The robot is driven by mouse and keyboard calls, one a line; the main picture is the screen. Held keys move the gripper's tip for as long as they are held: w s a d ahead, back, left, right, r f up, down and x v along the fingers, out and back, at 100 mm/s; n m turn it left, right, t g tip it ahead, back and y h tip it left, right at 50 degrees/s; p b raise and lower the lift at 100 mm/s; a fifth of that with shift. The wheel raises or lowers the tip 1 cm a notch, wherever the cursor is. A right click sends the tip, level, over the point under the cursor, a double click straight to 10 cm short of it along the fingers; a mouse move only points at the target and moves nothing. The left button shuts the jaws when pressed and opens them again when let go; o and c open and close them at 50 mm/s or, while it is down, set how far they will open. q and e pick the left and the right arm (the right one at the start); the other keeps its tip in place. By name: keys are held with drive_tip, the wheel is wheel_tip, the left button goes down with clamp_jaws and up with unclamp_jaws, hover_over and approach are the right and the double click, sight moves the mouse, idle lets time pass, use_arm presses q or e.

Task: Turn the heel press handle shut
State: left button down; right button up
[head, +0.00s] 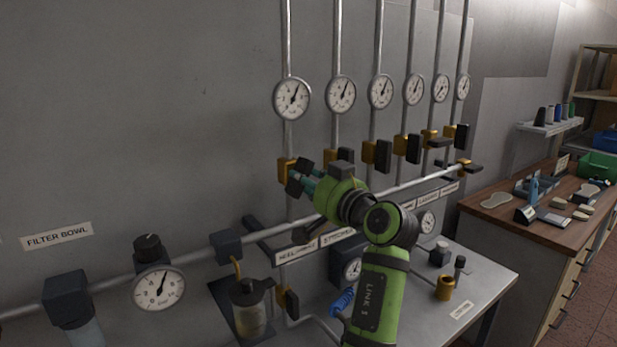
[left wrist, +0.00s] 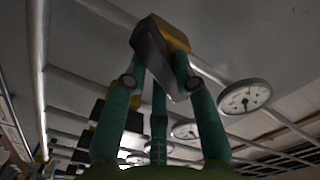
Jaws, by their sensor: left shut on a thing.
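The heel press valve has a yellow body (head: 284,170) on the leftmost upright pipe, above a label beginning "HEEL" (head: 296,253). My left gripper (head: 299,178) is at this valve, its teal fingers closed on the dark handle. In the left wrist view the fingers (left wrist: 160,75) clasp a dark block-like handle (left wrist: 152,50) with the yellow valve body (left wrist: 172,34) behind it. The handle's exact angle is hard to tell, because the fingers partly hide it. My right gripper is not in view.
A row of similar valves with dark handles (head: 383,155) runs to the right, each under a round gauge (head: 381,91). A horizontal pipe (head: 110,286) passes below, with a filter bowl and another gauge (head: 159,288). A wooden bench (head: 500,215) stands at the right.

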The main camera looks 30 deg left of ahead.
use_arm(q)
drive_tip(key=m+p, duration=0.1)
drive_tip(key=m, duration=0.1)
drive_tip(key=shift+a+r+m, duration=0.1)
drive_tip(key=shift+a+m, duration=0.05)
drive_tip(key=shift+m, duration=0.25)
drive_tip(key=m+p, duration=0.1)
drive_tip(key=m, duration=0.1)
drive_tip(key=shift+s+m+p, duration=0.1)
drive_tip(key=shift+m+p, duration=0.2)
drive_tip(key=shift+m, duration=0.1)
drive_tip(key=m+p, duration=0.4)
drive_tip(key=m, duration=0.2)
drive_tip(key=shift+s+a+p, duration=0.1)
drive_tip(key=shift+s+p, duration=0.05)
drive_tip(key=shift+p, duration=0.25)
drive_tip(key=shift+m, duration=0.3)
drive_tip(key=c, duration=1)
unclamp_jaws()
drive_tip(key=shift+a+f, duration=0.3)
drive_tip(key=shift+d, duration=0.25)
